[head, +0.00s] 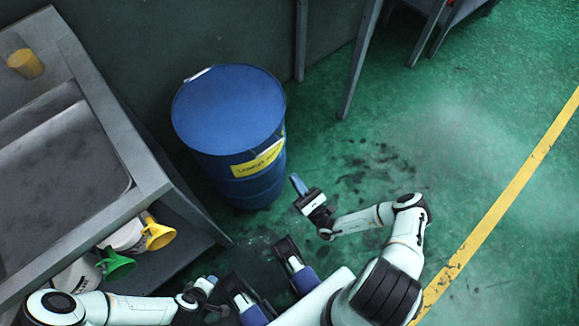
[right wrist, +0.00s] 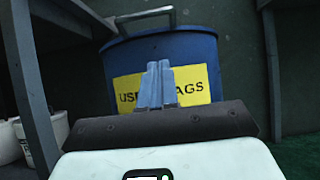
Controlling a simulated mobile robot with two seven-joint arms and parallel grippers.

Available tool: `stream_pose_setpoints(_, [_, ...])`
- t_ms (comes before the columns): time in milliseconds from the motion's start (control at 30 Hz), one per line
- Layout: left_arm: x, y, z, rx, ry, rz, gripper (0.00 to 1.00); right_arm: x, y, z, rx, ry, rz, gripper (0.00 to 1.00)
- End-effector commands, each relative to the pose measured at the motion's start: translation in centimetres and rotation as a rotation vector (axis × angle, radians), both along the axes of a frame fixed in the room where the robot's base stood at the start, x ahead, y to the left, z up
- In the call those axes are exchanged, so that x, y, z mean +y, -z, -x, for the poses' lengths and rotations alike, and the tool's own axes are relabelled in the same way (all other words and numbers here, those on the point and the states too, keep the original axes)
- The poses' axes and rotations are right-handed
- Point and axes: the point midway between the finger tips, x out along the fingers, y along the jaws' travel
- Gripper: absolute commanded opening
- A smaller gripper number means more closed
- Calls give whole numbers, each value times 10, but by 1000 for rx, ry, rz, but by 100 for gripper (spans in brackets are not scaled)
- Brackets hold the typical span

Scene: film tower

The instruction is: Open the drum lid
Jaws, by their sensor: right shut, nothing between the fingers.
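The blue drum (head: 240,180) stands upright on the green floor against the wall. Its round blue lid (head: 228,108) lies flat and closed on top. A pale grey handle (head: 197,74) sits at the lid's far left edge; it also shows in the right wrist view (right wrist: 146,17). A yellow label (head: 258,161) on the drum's front reads "USED RAGS" in the right wrist view. My right gripper (head: 298,184) is shut and empty, just right of the drum's lower front, apart from it. Its fingers point at the label. My left gripper (head: 207,283) is low near my base; its fingers are unclear.
A grey metal bench (head: 150,185) stands close left of the drum, with a yellow cup (head: 26,64) on it. A yellow funnel (head: 159,234), a green funnel (head: 116,265) and white containers sit beneath. Grey legs (head: 358,60) stand behind right. The floor to the right is clear.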

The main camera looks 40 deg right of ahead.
Motion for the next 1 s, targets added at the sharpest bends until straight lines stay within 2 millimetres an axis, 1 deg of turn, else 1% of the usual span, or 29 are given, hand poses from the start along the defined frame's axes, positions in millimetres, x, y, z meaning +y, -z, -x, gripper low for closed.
stream_pose_setpoints(33, [0,0,0,-1,0,0,43,2,-7,-8,-4,-4,0,0])
stream_pose_setpoints(300, [3,4,-5,-12,-5,-6,43,6,-38,-56,-3,-8,0,0])
stream_pose_setpoints(400, [4,5,-7,-17,-8,-9,43,7,-50,-71,-2,-8,0,0])
stream_pose_setpoints(500, [3,3,-5,-13,-6,-7,43,7,-67,-72,-1,-9,0,0])
stream_pose_setpoints(633, [2,3,-4,-12,-5,-6,43,8,-79,-74,0,-9,0,0])
stream_pose_setpoints(767, [2,3,-4,-11,-5,-6,43,8,-85,-75,1,-9,0,0])
stream_pose_setpoints(1000, [2,3,-4,-10,-4,-5,43,8,-85,-75,1,-9,0,0])
